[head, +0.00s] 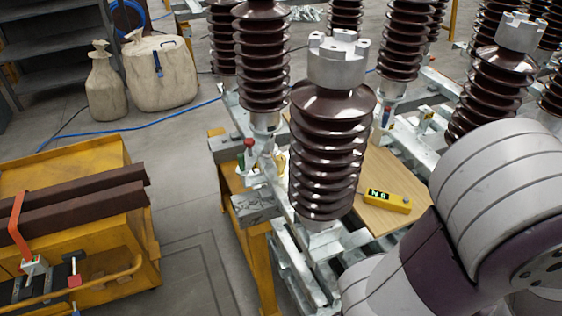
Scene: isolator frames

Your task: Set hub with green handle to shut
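A small green handle (241,161) with a red knob (249,143) sits on the metal hub (262,165) at the left end of the frame, beside the base of a brown ribbed insulator (262,60). The details of the hub are too small to tell its setting. A large insulator (330,130) with a grey metal cap stands just to the right of it. My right arm's grey and purple links fill the lower right. Neither of my grippers is in view.
A yellow device (387,201) with a small display lies on a wooden board (378,222) behind the large insulator. A yellow cart (90,160) carrying brown beams stands at the left. Two beige sacks (160,72) stand at the back. Floor between cart and frame is clear.

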